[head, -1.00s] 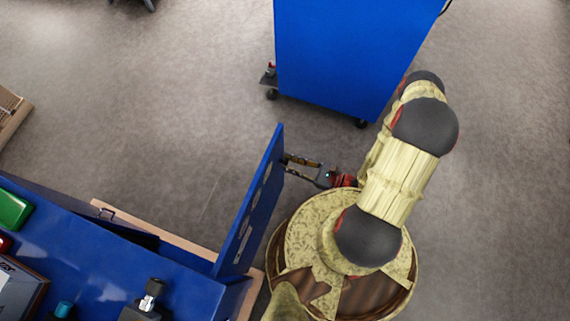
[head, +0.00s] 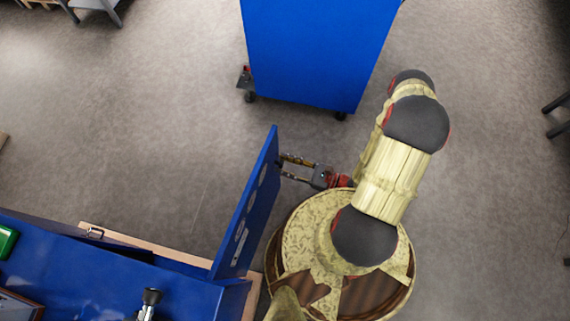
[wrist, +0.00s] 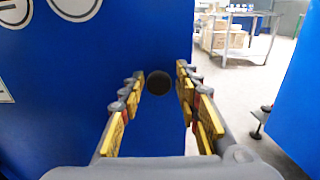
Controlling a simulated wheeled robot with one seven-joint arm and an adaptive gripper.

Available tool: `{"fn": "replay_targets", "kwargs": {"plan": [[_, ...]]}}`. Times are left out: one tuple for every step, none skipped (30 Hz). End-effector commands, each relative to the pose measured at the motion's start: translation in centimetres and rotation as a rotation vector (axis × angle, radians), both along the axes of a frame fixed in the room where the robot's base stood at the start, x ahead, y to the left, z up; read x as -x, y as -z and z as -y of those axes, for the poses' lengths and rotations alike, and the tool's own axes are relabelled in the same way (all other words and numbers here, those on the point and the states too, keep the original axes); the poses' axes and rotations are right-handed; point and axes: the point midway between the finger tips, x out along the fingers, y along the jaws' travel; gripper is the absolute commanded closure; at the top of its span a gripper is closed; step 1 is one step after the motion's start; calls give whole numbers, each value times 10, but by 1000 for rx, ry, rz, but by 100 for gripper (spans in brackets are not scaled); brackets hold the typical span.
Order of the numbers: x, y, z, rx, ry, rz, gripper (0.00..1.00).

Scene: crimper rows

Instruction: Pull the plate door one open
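The plate door (head: 246,205) is a blue panel in the head view. It stands swung out from the blue cabinet (head: 110,262), roughly square to its front. It also fills the left and middle of the wrist view (wrist: 70,100), with round pale plates at the top left. A round black knob (wrist: 158,82) shows there against the blue. My gripper (head: 284,166) is at the door's right face near its outer end. In the wrist view its fingers (wrist: 161,77) are apart, one on each side of the knob, with small gaps showing. Contact with the knob cannot be told.
A blue wheeled cabinet (head: 315,50) stands beyond the door, with bare floor between. Its side seems to show at the right of the wrist view (wrist: 300,100). A table with boxes (wrist: 235,35) is far off. Floor left of the door (head: 150,150) is clear.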

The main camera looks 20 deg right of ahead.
Motion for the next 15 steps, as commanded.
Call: {"fn": "replay_targets", "kwargs": {"plan": [[0,0,0,-1,0,-1,62],[0,0,0,-1,-1,-1,61],[0,0,-1,-1,-1,-1,58],[0,0,-1,-1,-1,-1,58],[1,0,-1,-1,-1,-1,58],[1,0,-1,-1,-1,-1,58],[1,0,-1,-1,-1,-1,58],[1,0,-1,-1,-1,-1,58],[1,0,-1,-1,-1,-1,58],[1,0,-1,-1,-1,-1,58],[1,0,-1,-1,-1,-1,58],[1,0,0,-1,-1,-1,58],[1,0,0,-1,-1,-1,58],[2,0,1,-1,-1,-1,58],[3,0,2,-1,0,-1,58]]}}
